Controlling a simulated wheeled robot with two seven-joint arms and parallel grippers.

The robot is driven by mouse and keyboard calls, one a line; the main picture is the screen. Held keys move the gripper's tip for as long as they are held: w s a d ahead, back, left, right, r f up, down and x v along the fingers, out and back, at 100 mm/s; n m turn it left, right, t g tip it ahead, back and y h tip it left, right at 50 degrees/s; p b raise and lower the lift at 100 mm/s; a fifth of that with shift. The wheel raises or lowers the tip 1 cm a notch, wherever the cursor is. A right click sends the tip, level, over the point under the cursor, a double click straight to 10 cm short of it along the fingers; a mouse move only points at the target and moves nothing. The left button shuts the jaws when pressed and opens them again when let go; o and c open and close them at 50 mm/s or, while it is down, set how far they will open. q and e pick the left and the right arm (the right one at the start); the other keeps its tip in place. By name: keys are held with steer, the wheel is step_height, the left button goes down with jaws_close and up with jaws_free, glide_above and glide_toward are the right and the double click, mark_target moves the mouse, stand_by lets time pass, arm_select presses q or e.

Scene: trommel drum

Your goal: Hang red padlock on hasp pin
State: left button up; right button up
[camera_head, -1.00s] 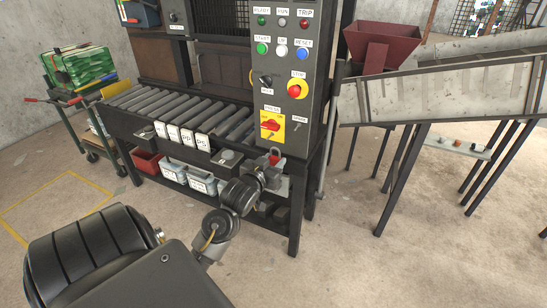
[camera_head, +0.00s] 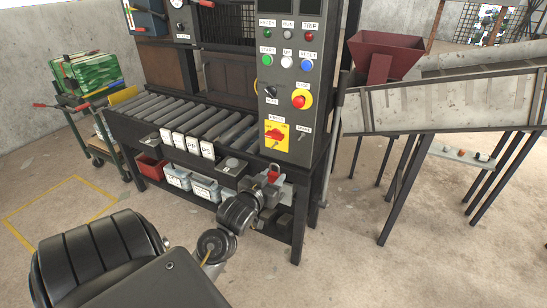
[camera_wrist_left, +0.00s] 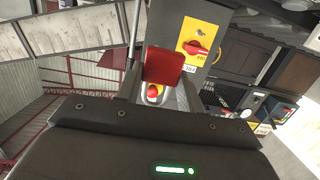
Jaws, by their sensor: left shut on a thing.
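The red padlock (camera_head: 273,170) is held at the tip of my left gripper (camera_head: 272,180), near the front right corner of the roller bench. In the left wrist view the red padlock body (camera_wrist_left: 163,66) stands between the fingers of my left gripper (camera_wrist_left: 160,90), which is shut on it. Its pale shackle loop (camera_wrist_left: 153,92) shows below the body. The yellow plate with a red rotary switch (camera_head: 276,136) is on the grey control panel, just above the padlock; it also shows in the left wrist view (camera_wrist_left: 196,46). I cannot make out the hasp pin clearly. My right gripper is not in view.
The control panel (camera_head: 270,103) has several buttons and a red stop knob (camera_head: 301,100). The roller bench (camera_head: 200,121) and its dark legs are close to my left arm. A red bin (camera_head: 150,169) sits on the lower shelf.

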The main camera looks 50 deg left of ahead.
mark_target(273, 178)
arm_select(q)
steer(key=shift+s+d, duration=0.1)
steer(key=shift+s, duration=0.25)
steer(key=shift+s, duration=0.2)
steer(key=shift+p+v, duration=0.95)
steer(key=shift+v, duration=0.85)
steer(key=shift+s+d+f+p, duration=0.1)
steer(key=shift+s+d+p, duration=0.1)
steer(key=shift+s, duration=0.3)
steer(key=shift+s+d+f+p, duration=0.1)
steer(key=shift+s+d, duration=0.15)
steer(key=shift+s, duration=0.25)
steer(key=shift+d, duration=0.1)
